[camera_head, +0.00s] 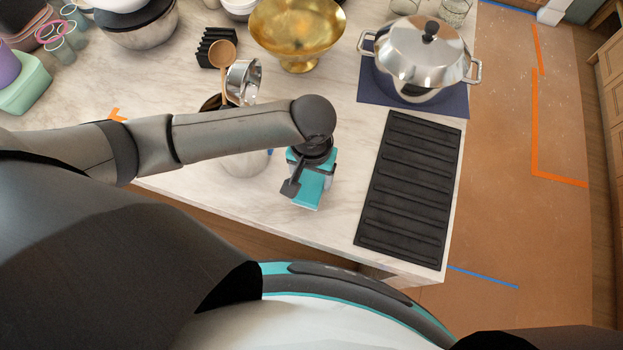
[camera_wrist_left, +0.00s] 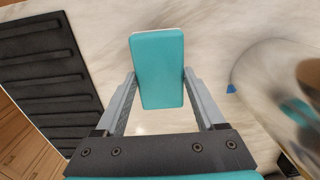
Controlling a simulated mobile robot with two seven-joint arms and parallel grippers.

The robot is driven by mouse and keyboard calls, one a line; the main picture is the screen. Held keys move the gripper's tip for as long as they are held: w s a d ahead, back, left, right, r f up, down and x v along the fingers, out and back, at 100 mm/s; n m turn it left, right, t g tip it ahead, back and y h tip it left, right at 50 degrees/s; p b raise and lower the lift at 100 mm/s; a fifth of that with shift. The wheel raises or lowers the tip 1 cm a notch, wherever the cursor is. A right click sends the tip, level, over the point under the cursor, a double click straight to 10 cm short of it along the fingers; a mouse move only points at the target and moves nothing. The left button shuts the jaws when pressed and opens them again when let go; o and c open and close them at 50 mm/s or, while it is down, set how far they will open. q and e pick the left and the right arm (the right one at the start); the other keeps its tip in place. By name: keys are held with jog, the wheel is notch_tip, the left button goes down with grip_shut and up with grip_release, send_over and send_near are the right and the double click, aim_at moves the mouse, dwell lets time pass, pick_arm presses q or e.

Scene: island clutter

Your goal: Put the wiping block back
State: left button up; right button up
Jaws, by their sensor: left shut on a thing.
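The wiping block is a teal slab with a pale underside (camera_wrist_left: 158,68), seen in the left wrist view. My left gripper (camera_head: 309,187) is at the front part of the marble island, left of the black ribbed mat. In the left wrist view its two grey fingers stand on either side of the block, shut on it. In the head view the teal shapes at the gripper overlap, and I cannot clearly tell the block from the gripper body. Whether the block touches the counter is unclear. My right gripper is not in view.
The black ribbed mat (camera_head: 409,190) lies near the right edge. Behind it a lidded steel pot (camera_head: 420,57) stands on a dark blue mat (camera_head: 372,91). A gold bowl (camera_head: 297,30), a black rack (camera_head: 210,47) and shiny metal ware (camera_wrist_left: 275,85) stand nearby.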

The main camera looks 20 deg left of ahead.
aim_at(311, 181)
pick_arm(q)
jog(key=shift+f, duration=1.15)
jog(key=o, duration=1.3)
jog(key=shift+f, duration=0.15)
notch_tip(311, 181, up, 12)
jog(key=p, duration=0.1)
jog(key=shift+r+p, duration=0.2)
jog(key=shift+p, duration=0.15)
